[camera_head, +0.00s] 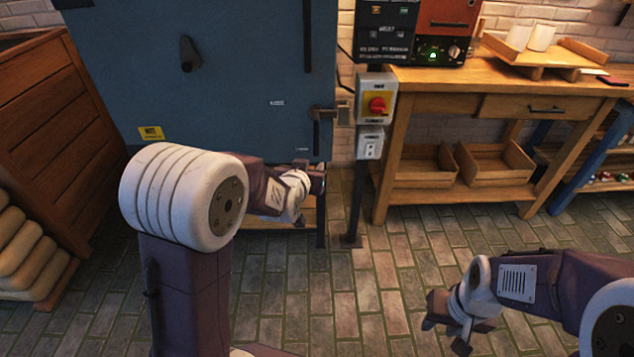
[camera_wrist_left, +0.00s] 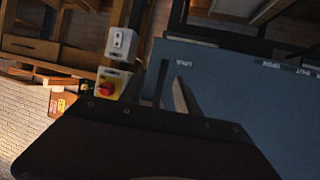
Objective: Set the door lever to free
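The blue-grey door (camera_head: 215,85) stands at the back left in the head view. Its dark door lever (camera_head: 316,132) hangs straight down at the door's right edge, by a metal latch piece (camera_head: 325,113). In the left wrist view the lever (camera_wrist_left: 161,82) appears as a dark upright bar, in a picture that looks upside down.
A red rotary switch (camera_head: 377,105) on a yellow plate and a socket box (camera_head: 370,144) stand just right of the lever on a dark post (camera_head: 355,205). A wooden workbench (camera_head: 440,78) is further right. A wooden cabinet (camera_head: 50,130) stands left. The brick floor ahead is clear.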

